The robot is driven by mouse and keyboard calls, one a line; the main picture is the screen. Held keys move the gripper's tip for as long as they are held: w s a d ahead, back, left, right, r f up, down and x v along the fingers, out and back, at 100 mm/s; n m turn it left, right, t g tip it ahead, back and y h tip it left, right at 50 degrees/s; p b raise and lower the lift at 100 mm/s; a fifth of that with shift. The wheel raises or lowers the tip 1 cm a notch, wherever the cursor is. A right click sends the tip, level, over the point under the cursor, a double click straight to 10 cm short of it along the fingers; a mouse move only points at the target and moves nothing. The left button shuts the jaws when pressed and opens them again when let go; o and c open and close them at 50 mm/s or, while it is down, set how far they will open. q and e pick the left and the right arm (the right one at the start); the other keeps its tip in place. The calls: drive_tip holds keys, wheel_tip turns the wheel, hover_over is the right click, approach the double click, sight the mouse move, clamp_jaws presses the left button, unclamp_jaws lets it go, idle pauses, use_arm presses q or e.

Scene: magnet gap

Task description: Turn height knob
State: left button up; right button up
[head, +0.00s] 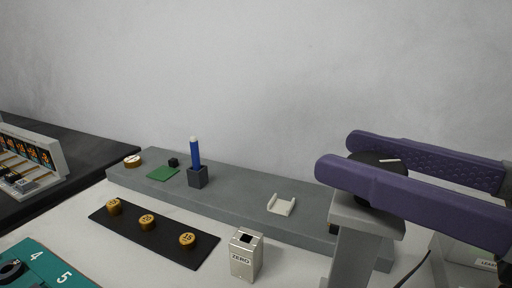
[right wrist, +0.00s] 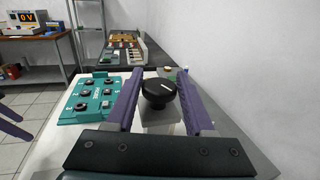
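The height knob (head: 378,161) is a round black knob with a white mark on its top. It sits on a grey post (head: 352,238) at the right of the head view. My right gripper (head: 334,153) has its two purple fingers on either side of the knob, and the near finger hides part of it. In the right wrist view the knob (right wrist: 158,91) stands between the fingers, with a narrow gap visible beside it, so the gripper looks open around it. Two purple fingers of my left gripper (right wrist: 28,131) show apart and empty at the left edge.
A grey rail (head: 235,200) carries a blue-bodied tool (head: 195,153) in a dark block and a white bracket (head: 281,205). In front are a black strip (head: 168,238) with brass weights and a metal ZERO box (head: 245,255). A teal panel (right wrist: 92,98) lies left of the knob.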

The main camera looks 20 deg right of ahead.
drive_tip(key=o, duration=0.3)
drive_tip(key=shift+b+v, duration=0.6)
drive_tip(key=shift+v, duration=4.3)
